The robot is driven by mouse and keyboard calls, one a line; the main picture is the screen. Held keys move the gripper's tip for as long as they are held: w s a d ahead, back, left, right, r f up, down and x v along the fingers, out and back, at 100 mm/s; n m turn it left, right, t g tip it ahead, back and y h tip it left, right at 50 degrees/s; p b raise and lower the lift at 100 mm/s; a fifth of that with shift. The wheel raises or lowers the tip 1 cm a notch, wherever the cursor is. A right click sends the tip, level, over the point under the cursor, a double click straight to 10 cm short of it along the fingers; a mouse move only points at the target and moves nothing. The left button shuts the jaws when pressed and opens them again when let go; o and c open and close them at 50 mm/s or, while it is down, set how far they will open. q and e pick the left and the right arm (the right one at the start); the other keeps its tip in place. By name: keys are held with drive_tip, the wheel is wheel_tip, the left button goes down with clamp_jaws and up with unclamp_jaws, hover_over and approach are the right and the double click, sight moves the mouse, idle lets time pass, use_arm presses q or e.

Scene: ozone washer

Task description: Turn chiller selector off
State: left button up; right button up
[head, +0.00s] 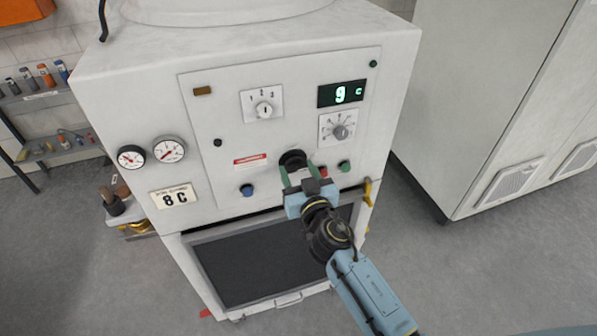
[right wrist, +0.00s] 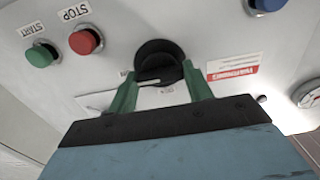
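The black rotary selector knob (head: 292,158) sits low on the machine's front panel; it also shows in the right wrist view (right wrist: 158,58). It has a white pointer line and a white label plate (right wrist: 160,97) with small lettering, partly hidden by my fingers. My right gripper (head: 297,169) is at the knob, its green fingers spread one on each side of the knob's near edge in the right wrist view (right wrist: 160,72). The fingers look open; I cannot tell whether they touch the knob. My left gripper is not in view.
A red stop button (right wrist: 85,41) and green start button (right wrist: 40,54) are close beside the knob. A blue button (head: 247,190) is on its other side. Above are a 1-2-3 selector (head: 264,109), a dial (head: 340,132) and a display (head: 342,93). Gauges (head: 169,149) are left.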

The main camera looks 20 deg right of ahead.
drive_tip(key=shift+c, duration=0.8)
drive_tip(key=shift+n, duration=0.3)
drive_tip(key=n, duration=0.2)
drive_tip(key=shift+n+b, duration=0.3)
drive_tip(key=shift+n, duration=0.1)
drive_tip(key=n, duration=1)
drive_tip(key=shift+b, duration=0.3)
drive_tip(key=shift+n, duration=2.2)
